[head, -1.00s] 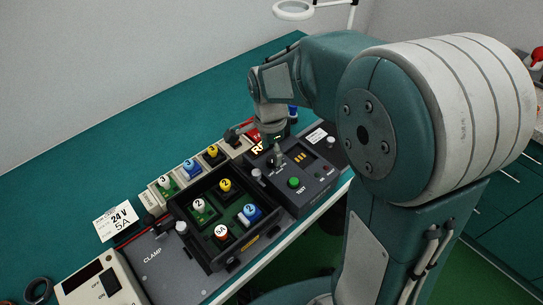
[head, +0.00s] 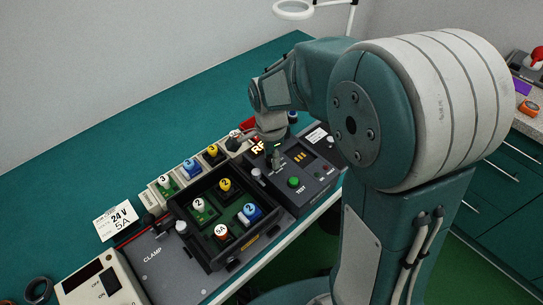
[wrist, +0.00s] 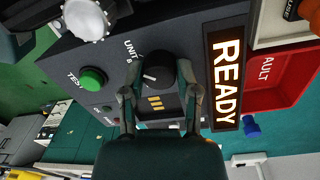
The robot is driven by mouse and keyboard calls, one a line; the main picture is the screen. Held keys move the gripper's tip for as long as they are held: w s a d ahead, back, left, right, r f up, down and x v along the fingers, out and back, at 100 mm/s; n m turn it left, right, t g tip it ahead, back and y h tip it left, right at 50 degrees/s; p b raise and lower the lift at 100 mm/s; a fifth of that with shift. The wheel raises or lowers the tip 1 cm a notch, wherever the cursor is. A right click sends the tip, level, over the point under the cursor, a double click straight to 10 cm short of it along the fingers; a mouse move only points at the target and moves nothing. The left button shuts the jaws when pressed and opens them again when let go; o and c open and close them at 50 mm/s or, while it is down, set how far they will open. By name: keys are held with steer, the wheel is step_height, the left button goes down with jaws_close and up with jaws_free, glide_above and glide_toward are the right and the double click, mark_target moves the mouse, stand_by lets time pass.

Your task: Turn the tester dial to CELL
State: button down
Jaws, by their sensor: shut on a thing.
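The tester (head: 318,182) is a dark grey box on the bench, with a green TEST button (head: 294,181). Its black round dial (wrist: 157,68) lies between the fingers of my gripper (wrist: 157,80) in the wrist view. My gripper is shut on the dial. A pale pointer mark on the dial points to the lower left of the wrist view. "UNIT" lettering shows beside the dial; I cannot read a CELL label. In the head view my gripper (head: 274,158) hides the dial.
A lit READY sign (wrist: 226,78) stands beside the dial, with a red bin (wrist: 285,75) beyond. In the head view a black tray (head: 182,210) with several numbered units sits left of the tester. A white clamp knob (wrist: 84,20) is near the wrist view's top left.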

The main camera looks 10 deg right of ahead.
steer(key=shift+n, duration=0.3)
steer(key=n, duration=0.5)
steer(key=shift+w+n, duration=0.1)
steer(key=shift+n, duration=0.2)
steer(key=n, duration=0.5)
steer(key=shift+t, duration=0.3)
steer(key=n, duration=0.6)
steer(key=shift+n, duration=0.4)
steer(key=n, duration=0.5)
steer(key=shift+n, duration=0.4)
steer(key=shift+c, duration=1.7)
jaws_free()
steer(key=shift+a, duration=0.15)
